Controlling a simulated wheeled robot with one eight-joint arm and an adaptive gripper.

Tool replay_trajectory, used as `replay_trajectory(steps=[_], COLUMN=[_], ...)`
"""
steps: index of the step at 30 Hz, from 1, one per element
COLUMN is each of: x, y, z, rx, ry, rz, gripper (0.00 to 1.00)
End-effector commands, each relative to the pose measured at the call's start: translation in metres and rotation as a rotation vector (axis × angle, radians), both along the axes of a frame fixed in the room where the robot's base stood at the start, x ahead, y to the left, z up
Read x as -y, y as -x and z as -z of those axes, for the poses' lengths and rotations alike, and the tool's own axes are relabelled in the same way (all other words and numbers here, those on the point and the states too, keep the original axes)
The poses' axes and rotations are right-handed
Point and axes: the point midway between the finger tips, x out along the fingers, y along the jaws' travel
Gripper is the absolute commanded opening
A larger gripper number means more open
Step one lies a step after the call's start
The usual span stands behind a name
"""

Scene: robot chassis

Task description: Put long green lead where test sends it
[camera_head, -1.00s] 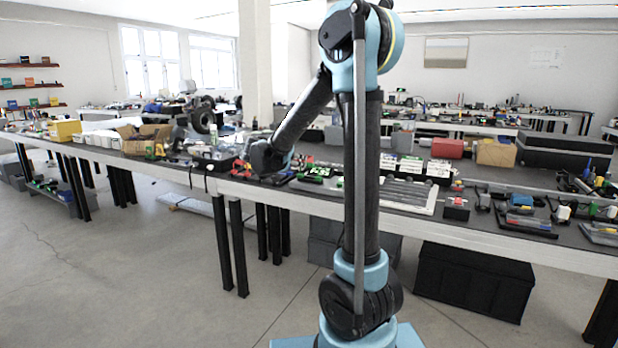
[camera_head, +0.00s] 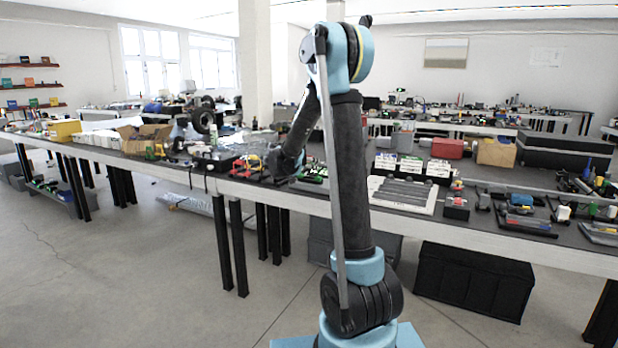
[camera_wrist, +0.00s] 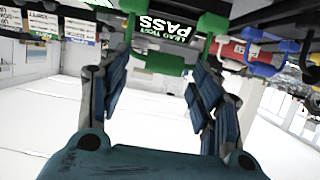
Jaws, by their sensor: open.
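Just beyond the fingertips is a dark display reading "LEAD TEST PASS" (camera_wrist: 165,27), set among green parts. A green bar (camera_wrist: 160,64) runs across beside the display, between and just past the fingertips. I cannot tell whether it is the long green lead or part of a green holder, nor whether a finger touches it. In the head view the end of my arm is at the bench's front edge, and my fingers are not clear there.
In the wrist view red (camera_wrist: 232,52), blue and yellow parts sit right of the display, and white labelled cards (camera_wrist: 80,30) are at upper left. In the head view the long bench (camera_head: 480,232) is crowded with tools and boxes. Open floor lies in front.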

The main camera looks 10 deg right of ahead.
Motion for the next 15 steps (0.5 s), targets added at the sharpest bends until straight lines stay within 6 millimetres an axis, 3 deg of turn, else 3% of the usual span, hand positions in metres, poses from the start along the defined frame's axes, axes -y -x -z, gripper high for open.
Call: replay_trajectory(steps=[6, 15], x=[0.015, 0.017], y=[-0.025, -0.029], z=[0.009, 0.011], rx=[0.0, 0.0], ry=[0.001, 0.001], rz=[0.002, -0.001], gripper=[0.58, 0.58])
